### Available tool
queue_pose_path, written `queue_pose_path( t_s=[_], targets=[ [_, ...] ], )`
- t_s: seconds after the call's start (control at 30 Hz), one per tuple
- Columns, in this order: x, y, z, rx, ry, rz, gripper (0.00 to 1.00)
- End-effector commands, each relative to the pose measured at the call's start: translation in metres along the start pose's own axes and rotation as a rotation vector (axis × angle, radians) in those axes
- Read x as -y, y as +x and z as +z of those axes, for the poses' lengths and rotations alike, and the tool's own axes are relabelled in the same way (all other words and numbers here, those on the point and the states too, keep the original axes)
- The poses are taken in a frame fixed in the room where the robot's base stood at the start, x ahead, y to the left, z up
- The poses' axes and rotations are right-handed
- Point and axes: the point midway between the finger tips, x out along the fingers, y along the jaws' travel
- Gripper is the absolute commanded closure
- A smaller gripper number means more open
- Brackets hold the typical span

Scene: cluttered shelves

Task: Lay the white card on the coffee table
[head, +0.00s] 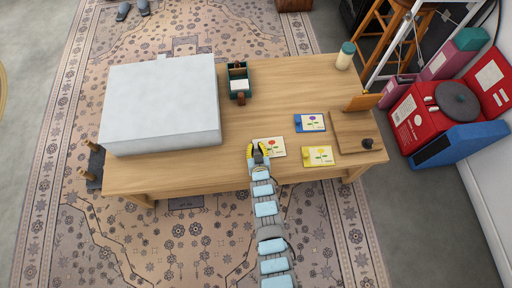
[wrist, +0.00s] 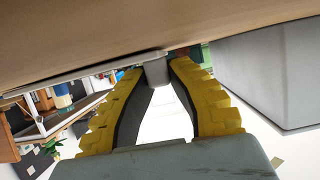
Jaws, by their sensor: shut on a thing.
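The white card (head: 275,147), with a red flower print, is over the front middle of the wooden coffee table (head: 180,172). My gripper (head: 258,147) is at the card's left side, its yellow fingers shut on a small grey knob of the card. In the wrist view my gripper (wrist: 158,75) pinches this grey knob (wrist: 158,71). There the card shows edge-on as a thin pale strip (wrist: 100,69), close along the wooden surface. I cannot tell whether it touches the table.
A blue card (head: 312,122) and a yellow card (head: 320,156) lie to the right, near a wooden board (head: 350,128). A large grey-white block (head: 160,100) fills the left. A green caddy (head: 238,84) and a jar (head: 346,56) stand behind. Bare wood lies between.

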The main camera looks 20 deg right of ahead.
Motion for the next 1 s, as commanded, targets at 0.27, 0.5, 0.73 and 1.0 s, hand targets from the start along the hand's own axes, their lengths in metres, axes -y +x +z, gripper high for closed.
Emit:
queue_pose_path(
  t_s=[0.27, 0.5, 0.73, 1.0],
  targets=[
    [0.000, 0.001, 0.002, 0.000, 0.000, 0.000, 1.00],
    [0.000, 0.001, 0.001, 0.000, 0.000, 0.000, 0.59],
    [0.000, 0.000, -0.001, 0.001, 0.000, 0.000, 0.59],
    [-0.001, -0.024, -0.001, 0.003, 0.000, 0.001, 0.59]
  ],
)
